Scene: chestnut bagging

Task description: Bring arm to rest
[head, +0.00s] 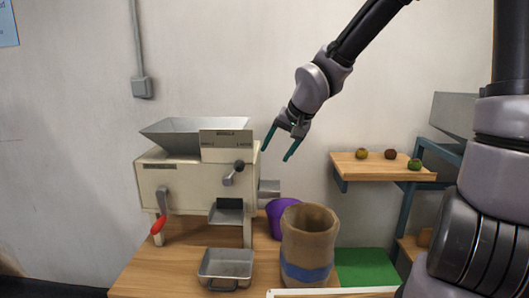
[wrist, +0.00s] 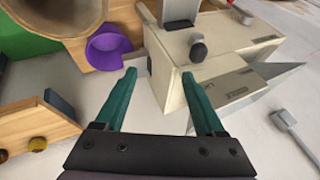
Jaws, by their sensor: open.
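My gripper (head: 281,145) is open and empty, with teal fingers. In the head view it hangs in the air at the right end of the cream machine (head: 180,185), above the burlap bag (head: 309,240). My arm reaches down to it from the upper right. In the wrist view the two fingers of my gripper (wrist: 162,100) stand apart with nothing between them. The machine (wrist: 205,75) lies beyond them. The bag stands upright and open at the top, with a blue band around it.
A purple bowl (head: 279,215) sits behind the bag. A metal tray (head: 226,268) lies in front of the machine. A wooden shelf (head: 375,171) at right holds three small round things. A green mat (head: 366,268) lies right of the bag. The air above the bag is free.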

